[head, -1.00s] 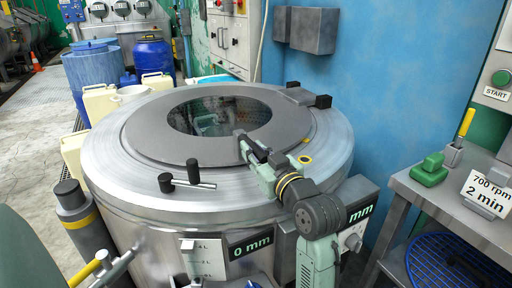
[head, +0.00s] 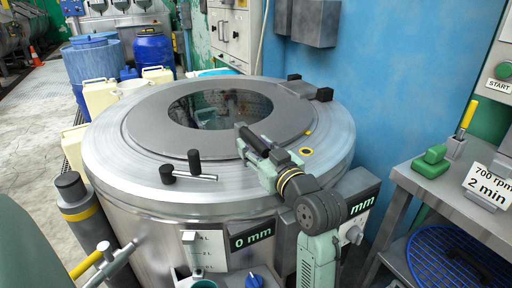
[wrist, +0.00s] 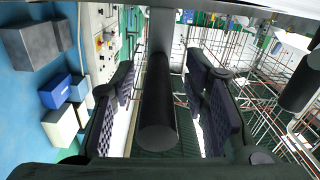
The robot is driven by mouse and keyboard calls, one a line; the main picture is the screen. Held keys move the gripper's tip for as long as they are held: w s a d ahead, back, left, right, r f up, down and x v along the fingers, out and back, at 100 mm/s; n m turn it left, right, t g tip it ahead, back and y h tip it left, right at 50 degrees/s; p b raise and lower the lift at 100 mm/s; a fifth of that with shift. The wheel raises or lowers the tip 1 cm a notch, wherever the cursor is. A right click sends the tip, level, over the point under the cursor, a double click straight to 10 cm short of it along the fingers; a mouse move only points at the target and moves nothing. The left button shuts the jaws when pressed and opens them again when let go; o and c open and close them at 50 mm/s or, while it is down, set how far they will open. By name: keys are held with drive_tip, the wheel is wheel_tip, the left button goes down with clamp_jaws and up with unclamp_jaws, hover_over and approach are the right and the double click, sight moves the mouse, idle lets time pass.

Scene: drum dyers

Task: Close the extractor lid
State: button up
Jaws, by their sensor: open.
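The extractor (head: 130,215) is a wide steel drum. Its grey round lid (head: 150,140), with a dark round window (head: 220,108), looks nearly flat on top; I cannot tell whether it is fully seated. A handle with two black knobs (head: 168,173) and a metal bar stands at the front rim. My gripper (head: 248,136) is over the right front of the lid, pointing up and left. In the wrist view its dark jaws (wrist: 165,95) are open, with a black cylinder (wrist: 157,100) between them and gaps on both sides. Another black cylinder (wrist: 300,82) shows at the right edge.
A steel table (head: 420,190) with a green block (head: 431,163) stands at the right. Grey wall boxes (head: 315,22) hang on the blue wall behind. Blue barrels (head: 153,52) and pale canisters (head: 100,95) stand behind left. A grey post (head: 75,205) is at front left.

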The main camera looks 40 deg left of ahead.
drive_tip(key=v, duration=0.7)
drive_tip(key=shift+s+d, duration=0.1)
drive_tip(key=shift+d, duration=0.1)
idle(0.4)
